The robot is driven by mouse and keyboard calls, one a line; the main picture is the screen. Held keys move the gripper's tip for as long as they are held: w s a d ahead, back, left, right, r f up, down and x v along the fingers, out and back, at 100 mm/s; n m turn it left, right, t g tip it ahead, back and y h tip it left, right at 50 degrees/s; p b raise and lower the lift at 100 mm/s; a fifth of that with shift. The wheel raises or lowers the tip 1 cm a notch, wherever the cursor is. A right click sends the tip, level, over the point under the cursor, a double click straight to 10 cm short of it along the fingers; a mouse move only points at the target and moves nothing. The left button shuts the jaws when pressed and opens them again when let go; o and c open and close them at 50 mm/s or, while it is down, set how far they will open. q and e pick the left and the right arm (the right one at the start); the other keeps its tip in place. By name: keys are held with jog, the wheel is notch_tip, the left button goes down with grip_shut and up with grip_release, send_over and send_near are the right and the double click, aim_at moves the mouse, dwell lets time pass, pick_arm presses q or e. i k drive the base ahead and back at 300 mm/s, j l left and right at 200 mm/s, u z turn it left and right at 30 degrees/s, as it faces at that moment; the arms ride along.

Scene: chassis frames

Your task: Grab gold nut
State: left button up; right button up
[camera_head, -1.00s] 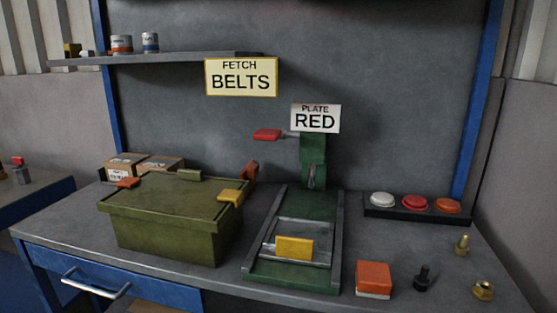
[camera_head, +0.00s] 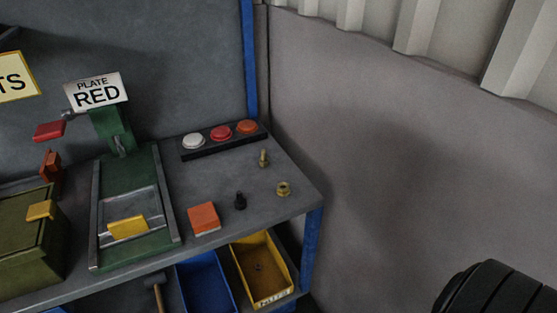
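The gold nut (camera_head: 283,189) lies on the grey workbench top (camera_head: 255,210), near its right edge. A gold bolt (camera_head: 263,158) stands behind it, and a black bolt (camera_head: 240,201) stands to its left. A black ribbed part (camera_head: 497,290) that looks like part of my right arm shows at the lower right corner, well apart from the nut. The fingers of my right gripper are not visible. My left gripper is not in view.
A red-orange block (camera_head: 203,218) and a green press (camera_head: 120,190) are left of the nut. A button panel (camera_head: 222,140) stands behind. Below are a yellow bin (camera_head: 262,268) and a blue bin (camera_head: 205,282). A wall rises to the right.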

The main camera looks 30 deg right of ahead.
aim_at(283, 190)
jog(key=z, duration=1.05)
